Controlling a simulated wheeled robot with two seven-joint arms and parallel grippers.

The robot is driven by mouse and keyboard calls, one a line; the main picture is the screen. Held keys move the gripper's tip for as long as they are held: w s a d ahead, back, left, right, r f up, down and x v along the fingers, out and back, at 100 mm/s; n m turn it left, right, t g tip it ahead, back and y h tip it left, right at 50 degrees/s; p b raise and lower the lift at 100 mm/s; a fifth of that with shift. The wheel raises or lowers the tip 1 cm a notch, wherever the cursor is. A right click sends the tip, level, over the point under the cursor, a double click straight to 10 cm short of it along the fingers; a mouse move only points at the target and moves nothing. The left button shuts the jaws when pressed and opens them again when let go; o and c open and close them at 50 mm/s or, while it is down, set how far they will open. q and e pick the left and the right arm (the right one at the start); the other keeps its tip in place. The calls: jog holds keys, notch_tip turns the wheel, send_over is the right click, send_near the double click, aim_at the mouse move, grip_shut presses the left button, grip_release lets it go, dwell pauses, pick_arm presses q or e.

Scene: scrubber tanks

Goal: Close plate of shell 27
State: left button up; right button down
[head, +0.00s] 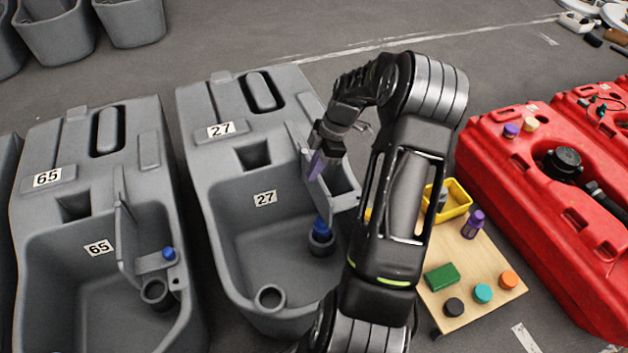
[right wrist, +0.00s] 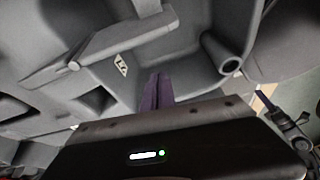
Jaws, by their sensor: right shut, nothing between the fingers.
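Shell 27 (head: 228,180) is the grey tank in the middle of the head view, with two white 27 labels. Its grey plate (head: 318,191) is at the right inner side of the basin, partly hidden by my right gripper. It appears raised, with a dark gap beside it; its exact angle is hard to tell. In the right wrist view the plate (right wrist: 122,37) looks like a long grey flap above the fingers. My right gripper (head: 316,165) is shut and empty, its purple fingertips close to the plate's upper end; I cannot tell whether they touch. My left gripper is out of view.
A blue cap (head: 321,225) sits in shell 27 below the plate. Shell 65 (head: 75,215) stands to the left with its plate (head: 125,232) upright. At right, a wooden board (head: 470,265) holds caps and a yellow bin (head: 456,196), beside a red tank (head: 540,210).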

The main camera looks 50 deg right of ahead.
jog(key=v, duration=0.4)
jog(key=shift+d+r+p, duration=0.1)
jog(key=shift+r+p, duration=0.25)
